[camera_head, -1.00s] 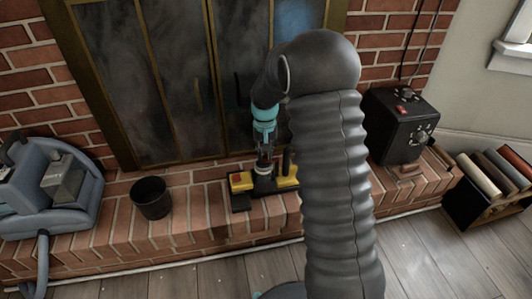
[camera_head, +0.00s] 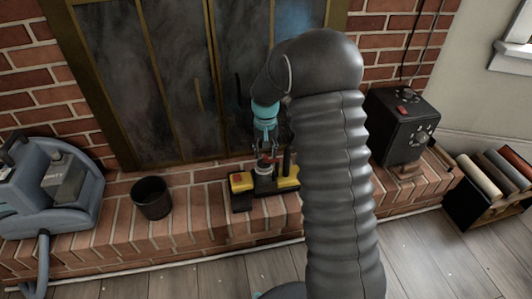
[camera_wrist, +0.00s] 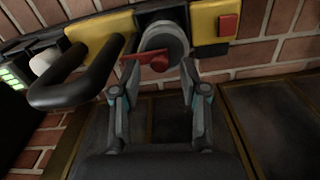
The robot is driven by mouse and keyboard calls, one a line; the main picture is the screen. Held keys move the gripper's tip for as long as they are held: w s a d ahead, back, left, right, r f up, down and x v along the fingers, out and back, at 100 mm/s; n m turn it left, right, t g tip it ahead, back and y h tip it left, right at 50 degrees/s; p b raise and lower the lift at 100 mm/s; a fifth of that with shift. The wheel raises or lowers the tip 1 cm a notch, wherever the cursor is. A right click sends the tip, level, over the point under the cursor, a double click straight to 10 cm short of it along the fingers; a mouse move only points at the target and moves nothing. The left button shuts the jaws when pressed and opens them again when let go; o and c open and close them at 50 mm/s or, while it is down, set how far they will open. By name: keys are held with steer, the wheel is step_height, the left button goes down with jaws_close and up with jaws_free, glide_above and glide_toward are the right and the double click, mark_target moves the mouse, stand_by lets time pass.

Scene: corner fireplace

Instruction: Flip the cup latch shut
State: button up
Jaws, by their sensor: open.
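A black and yellow device (camera_head: 241,181) stands on the brick hearth. In the wrist view its yellow body (camera_wrist: 212,22) carries a pale grey round cup (camera_wrist: 166,36). A red latch lever (camera_wrist: 150,60) lies across the cup's near side, its left end sticking out. My gripper (camera_head: 266,153) is just above the cup. In the wrist view my gripper (camera_wrist: 154,78) is open, with one finger on each side of the lever and nothing held. Whether a fingertip touches the lever or cup is unclear.
A black loop handle (camera_wrist: 75,90) stands close to the left finger. A red button (camera_wrist: 228,25) is on the device's right. On the hearth are a black bucket (camera_head: 151,198) and a black box (camera_head: 400,125). Glass fireplace doors (camera_head: 170,90) stand behind.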

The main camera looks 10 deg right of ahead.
step_height(320, 180, up, 11)
stand_by(0.4)
stand_by(0.4)
steer(key=s+r+t+p, duration=0.1)
steer(key=s+r, duration=0.5)
steer(key=s, duration=1)
steer(key=s+r+n+t+p, duration=0.1)
steer(key=s+r+t, duration=0.3)
steer(key=s, duration=1.3)
steer(key=shift+s+d+r+n+t+p, duration=0.15)
steer(key=shift+d+r+n+t+p, duration=0.3)
steer(key=shift+r, duration=1.3)
steer(key=shift+a, duration=0.1)
